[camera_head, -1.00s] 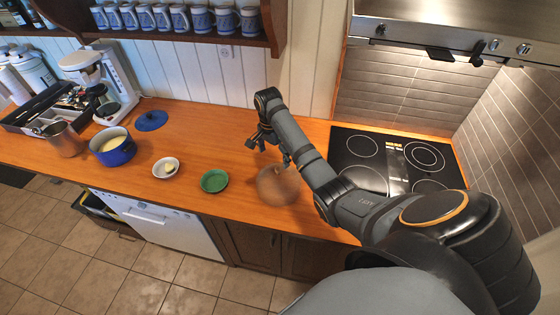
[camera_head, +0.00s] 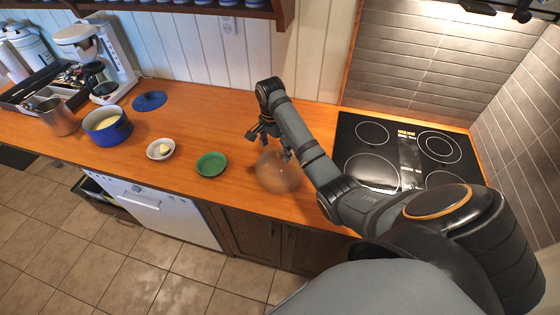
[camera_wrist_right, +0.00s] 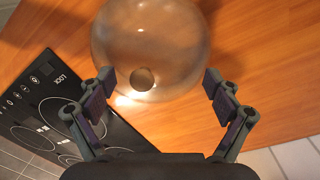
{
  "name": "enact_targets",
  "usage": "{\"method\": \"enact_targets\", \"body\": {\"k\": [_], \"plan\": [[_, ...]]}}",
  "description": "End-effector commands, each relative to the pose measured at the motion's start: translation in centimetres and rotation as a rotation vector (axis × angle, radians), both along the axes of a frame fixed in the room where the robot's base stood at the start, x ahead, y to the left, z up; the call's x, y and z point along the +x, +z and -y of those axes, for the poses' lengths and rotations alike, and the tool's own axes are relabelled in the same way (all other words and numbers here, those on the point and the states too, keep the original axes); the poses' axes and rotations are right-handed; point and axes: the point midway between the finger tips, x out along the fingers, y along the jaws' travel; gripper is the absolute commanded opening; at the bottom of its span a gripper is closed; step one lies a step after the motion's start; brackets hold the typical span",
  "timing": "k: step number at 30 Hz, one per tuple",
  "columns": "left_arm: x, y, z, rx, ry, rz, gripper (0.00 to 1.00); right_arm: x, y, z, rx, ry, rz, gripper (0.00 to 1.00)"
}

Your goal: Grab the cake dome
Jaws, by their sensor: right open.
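The cake dome (camera_head: 279,174) is a see-through brownish dome on the wooden counter, near its front edge. In the right wrist view the dome (camera_wrist_right: 150,40) fills the top middle, with its round knob (camera_wrist_right: 142,79) facing the camera. My right gripper (camera_head: 270,145) is over the dome's back part in the head view and partly overlaps it. In the wrist view the open fingers (camera_wrist_right: 158,80) stand on either side of the knob, with nothing between them gripped. My left gripper is not in view.
A green bowl (camera_head: 211,164) and a white bowl (camera_head: 160,149) sit left of the dome. A blue pot (camera_head: 108,130) and a blue lid (camera_head: 150,101) are farther left. The black cooktop (camera_head: 405,155) lies to the right. The counter behind the bowls is clear.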

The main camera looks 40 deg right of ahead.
Motion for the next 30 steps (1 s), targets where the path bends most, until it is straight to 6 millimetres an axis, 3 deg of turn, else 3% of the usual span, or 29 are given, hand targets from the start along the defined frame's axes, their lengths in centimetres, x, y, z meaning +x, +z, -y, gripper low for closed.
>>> {"method": "enact_targets", "body": {"k": [2,18,30], "plan": [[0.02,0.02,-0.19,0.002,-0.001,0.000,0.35,0.00,-0.01,0.02,0.000,0.000,0.000,0.72],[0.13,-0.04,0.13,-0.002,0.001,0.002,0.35,-0.11,-0.22,0.00,0.001,0.000,-0.005,0.00],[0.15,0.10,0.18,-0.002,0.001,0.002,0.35,-0.08,-0.20,-0.01,0.001,0.000,-0.004,0.00]]}}
